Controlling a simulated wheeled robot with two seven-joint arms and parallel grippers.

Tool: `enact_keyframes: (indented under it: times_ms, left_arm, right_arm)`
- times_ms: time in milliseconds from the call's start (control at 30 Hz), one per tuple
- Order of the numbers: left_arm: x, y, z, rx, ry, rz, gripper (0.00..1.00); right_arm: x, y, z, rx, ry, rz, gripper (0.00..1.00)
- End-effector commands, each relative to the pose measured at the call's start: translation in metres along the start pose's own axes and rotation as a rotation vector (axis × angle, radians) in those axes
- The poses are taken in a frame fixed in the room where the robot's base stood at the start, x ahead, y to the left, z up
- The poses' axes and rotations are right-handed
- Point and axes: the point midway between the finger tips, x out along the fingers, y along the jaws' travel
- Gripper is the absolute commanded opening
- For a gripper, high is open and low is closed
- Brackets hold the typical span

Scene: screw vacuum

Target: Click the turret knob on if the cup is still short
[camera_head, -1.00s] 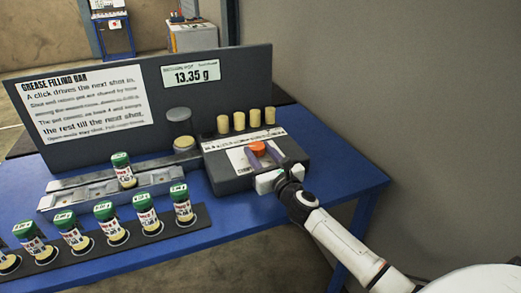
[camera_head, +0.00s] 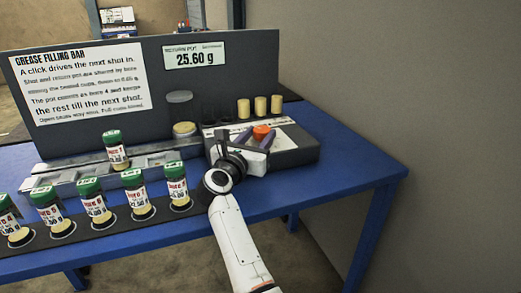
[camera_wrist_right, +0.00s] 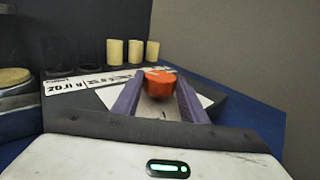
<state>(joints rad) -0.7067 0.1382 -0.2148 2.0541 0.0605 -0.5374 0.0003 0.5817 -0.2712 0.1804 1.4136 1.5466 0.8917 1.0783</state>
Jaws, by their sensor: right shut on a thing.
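The turret knob (camera_head: 262,132) is orange and sits on top of the dark grey box at the right of the bench. My right gripper (camera_head: 258,139) has its purple fingers shut on it; in the right wrist view the knob (camera_wrist_right: 159,84) shows between the fingertips. One green-lidded cup (camera_head: 116,150) stands in the grey rail left of the box. Several more green-lidded cups (camera_head: 134,190) stand in a row in front. Their label figures are too small to read surely. The display (camera_head: 194,55) reads 25.60 g. My left gripper is out of view.
Three pale yellow cylinders (camera_head: 260,106) stand along the back of the dark box (camera_head: 293,150). A pot (camera_head: 184,130) with yellow contents stands left of it. A sign panel (camera_head: 140,90) backs the bench. The blue bench top (camera_head: 350,170) is clear at the right.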

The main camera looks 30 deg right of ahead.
Motion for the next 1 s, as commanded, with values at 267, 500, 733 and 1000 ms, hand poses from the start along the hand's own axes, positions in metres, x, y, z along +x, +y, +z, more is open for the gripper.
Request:
enact_keyframes:
  times_ms: [267, 500, 733, 1000]
  left_arm:
    - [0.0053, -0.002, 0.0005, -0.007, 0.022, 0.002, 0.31]
    - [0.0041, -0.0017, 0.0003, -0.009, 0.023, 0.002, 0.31]
    - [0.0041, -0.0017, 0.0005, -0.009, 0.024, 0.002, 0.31]
    - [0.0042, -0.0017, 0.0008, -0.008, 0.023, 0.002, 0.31]
  right_arm:
    - [0.0001, 0.0017, -0.0001, -0.001, -0.001, -0.049, 0.17]
    - [0.0002, 0.0014, 0.0011, -0.001, -0.001, -0.054, 0.17]
    - [0.0004, 0.0014, 0.0013, -0.001, -0.001, -0.053, 0.53]
    - [0.0005, 0.0011, 0.0007, -0.001, -0.001, -0.053, 0.58]
